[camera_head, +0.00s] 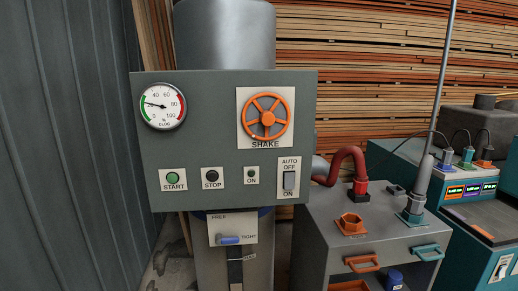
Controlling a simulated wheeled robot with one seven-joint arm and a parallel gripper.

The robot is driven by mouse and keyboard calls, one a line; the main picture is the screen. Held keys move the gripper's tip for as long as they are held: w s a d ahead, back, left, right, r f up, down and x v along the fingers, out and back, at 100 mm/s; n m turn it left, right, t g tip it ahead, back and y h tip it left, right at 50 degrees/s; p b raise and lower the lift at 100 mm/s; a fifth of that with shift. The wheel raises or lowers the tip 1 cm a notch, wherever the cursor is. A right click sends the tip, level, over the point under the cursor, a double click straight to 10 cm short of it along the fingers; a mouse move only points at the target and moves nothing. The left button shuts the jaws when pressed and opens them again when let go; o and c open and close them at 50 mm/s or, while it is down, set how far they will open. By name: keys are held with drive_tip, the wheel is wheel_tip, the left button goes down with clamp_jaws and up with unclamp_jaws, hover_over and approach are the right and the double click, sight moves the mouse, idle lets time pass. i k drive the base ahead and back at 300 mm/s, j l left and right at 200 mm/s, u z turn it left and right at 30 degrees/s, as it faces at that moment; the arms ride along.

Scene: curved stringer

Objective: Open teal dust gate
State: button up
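On the grey cabinet (325,235) at the lower right, a teal collar (410,217) sits around the foot of a grey duct that rises to the upper right. A teal handle (427,252) is on the cabinet's front face below that collar. I cannot tell which of these teal parts is the dust gate, or whether it is open or shut. My gripper is not in view.
A grey panel (220,140) with a gauge, an orange SHAKE wheel (266,117), buttons and a switch stands in front of a metal cylinder. A blue lever (229,239) is below it. An orange handle (361,263) is left of the teal one. A teal machine stands at right.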

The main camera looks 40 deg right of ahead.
sight(418, 251)
drive_tip(key=z, duration=0.4)
drive_tip(key=l+z, duration=0.1)
drive_tip(key=z, duration=0.3)
drive_tip(key=i+z, duration=0.1)
drive_tip(key=z, duration=0.75)
drive_tip(key=i+l, duration=0.1)
drive_tip(key=l, duration=0.4)
drive_tip(key=i+l, duration=0.1)
drive_tip(key=l, duration=0.4)
